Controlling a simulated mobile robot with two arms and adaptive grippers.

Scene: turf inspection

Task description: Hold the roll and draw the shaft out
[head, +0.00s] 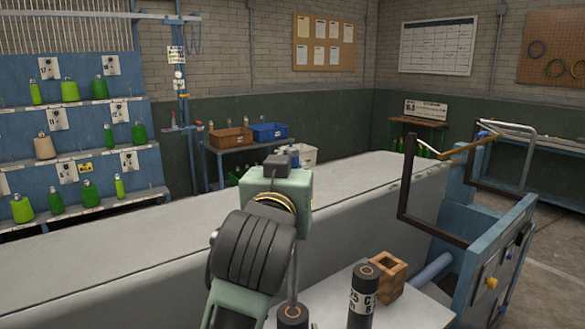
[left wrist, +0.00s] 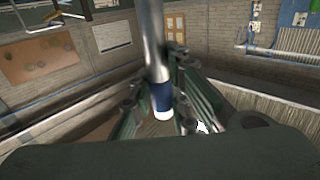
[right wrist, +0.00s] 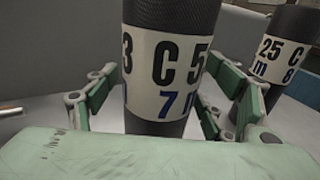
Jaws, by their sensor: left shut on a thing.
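The shaft is a thin metal rod (head: 293,262) that stands near upright. My left gripper (head: 278,172) is shut on its blue band, by the white end, as the left wrist view shows the shaft (left wrist: 153,50). Its lower end meets the top of a dark roll (head: 292,317); how deep it sits is hidden. The right wrist view shows a black roll (right wrist: 170,65) with a white label, upright between the fingers of my right gripper (right wrist: 165,90). I cannot tell whether both fingers press on it. My right gripper is not in the head view.
A second labelled roll (head: 362,300) stands close on the right; it is also in the right wrist view (right wrist: 278,55). A wooden block (head: 389,272) stands behind it. A long grey bed (head: 150,265) runs behind my left arm. A blue frame (head: 495,265) stands at right.

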